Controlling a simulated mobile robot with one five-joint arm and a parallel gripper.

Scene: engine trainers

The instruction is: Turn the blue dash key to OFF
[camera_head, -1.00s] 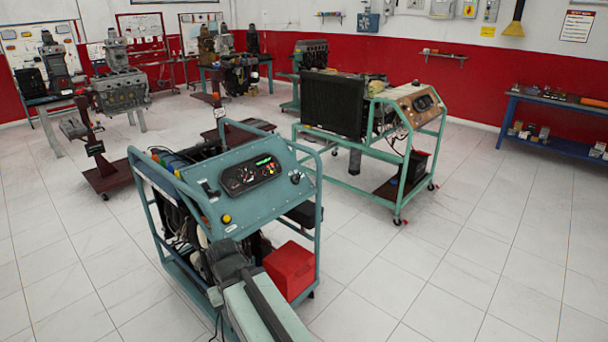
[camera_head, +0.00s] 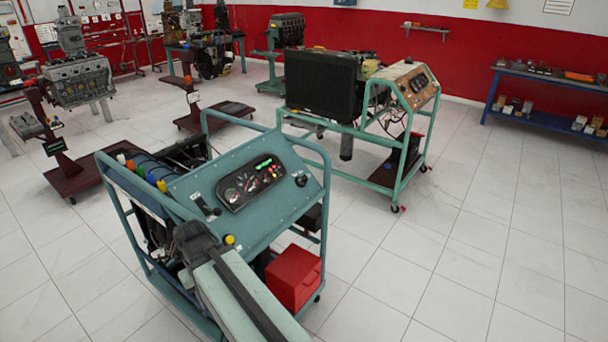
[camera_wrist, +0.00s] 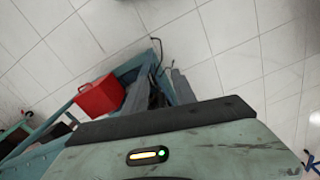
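The blue-green dash panel (camera_head: 247,205) slopes on top of the near engine trainer in the head view. It carries a black gauge cluster (camera_head: 251,183) with a lit green display. A small dark round control (camera_head: 301,180) sits to its right, a black lever (camera_head: 206,207) to its left, and a yellow button (camera_head: 229,240) at the lower edge. I cannot tell for sure which is the key or how it is set. My arm reaches up from the bottom, its dark upper end overlapping the panel's lower-left corner.
A red box (camera_head: 294,277) sits low on the trainer's right side; it also shows in the wrist view (camera_wrist: 100,97). Teal tube rails frame the panel. A second trainer with a black radiator (camera_head: 323,82) stands behind. Tiled floor is clear to the right.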

